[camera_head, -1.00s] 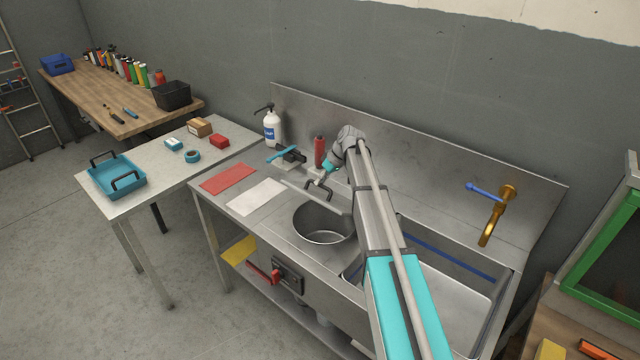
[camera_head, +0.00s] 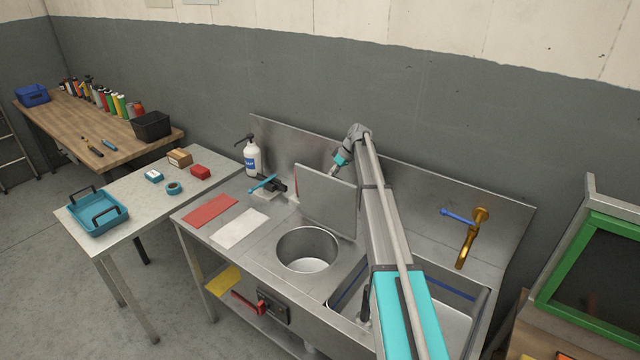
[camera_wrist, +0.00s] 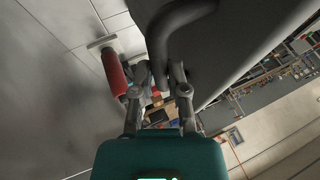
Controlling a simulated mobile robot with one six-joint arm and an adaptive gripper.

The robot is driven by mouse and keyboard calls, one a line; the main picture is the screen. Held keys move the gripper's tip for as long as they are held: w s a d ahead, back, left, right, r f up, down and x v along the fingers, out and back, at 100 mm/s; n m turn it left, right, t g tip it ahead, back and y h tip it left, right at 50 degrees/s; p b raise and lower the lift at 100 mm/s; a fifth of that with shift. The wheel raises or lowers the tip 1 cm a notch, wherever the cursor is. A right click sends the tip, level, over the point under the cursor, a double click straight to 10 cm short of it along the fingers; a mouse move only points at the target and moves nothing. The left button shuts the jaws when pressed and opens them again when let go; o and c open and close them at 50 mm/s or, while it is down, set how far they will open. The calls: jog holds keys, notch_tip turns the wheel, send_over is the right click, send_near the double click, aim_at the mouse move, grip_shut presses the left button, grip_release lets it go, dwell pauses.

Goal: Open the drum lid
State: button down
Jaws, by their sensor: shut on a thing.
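The drum lid (camera_head: 327,200) is a flat grey metal panel standing close to upright behind the round drum opening (camera_head: 307,252). The drum is uncovered and its inside shows. My gripper (camera_head: 336,170) is at the far side of the lid, near its top edge, and its tips are mostly hidden by the lid. In the wrist view my gripper (camera_wrist: 165,85) is shut on the lid's dark curved handle (camera_wrist: 176,32). The lid's dark face (camera_wrist: 240,35) fills the upper right there.
A white pump bottle (camera_head: 252,158) and a blue-handled fitting (camera_head: 264,184) are left of the lid. A brass tap (camera_head: 468,238) is over the sink at right.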

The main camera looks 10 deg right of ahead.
jog(key=w+d+f+g+y+b, duration=0.1)
jog(key=w+d+y+b, duration=0.1)
jog(key=w+d+b, duration=0.1)
jog(key=shift+w+d+f+m+g, duration=0.3)
jog(key=shift+w+d, duration=0.1)
jog(key=shift+d, duration=0.3)
jog(key=c, duration=0.6)
grip_release()
jog(key=shift+w+f, duration=0.1)
jog(key=shift+c, duration=0.2)
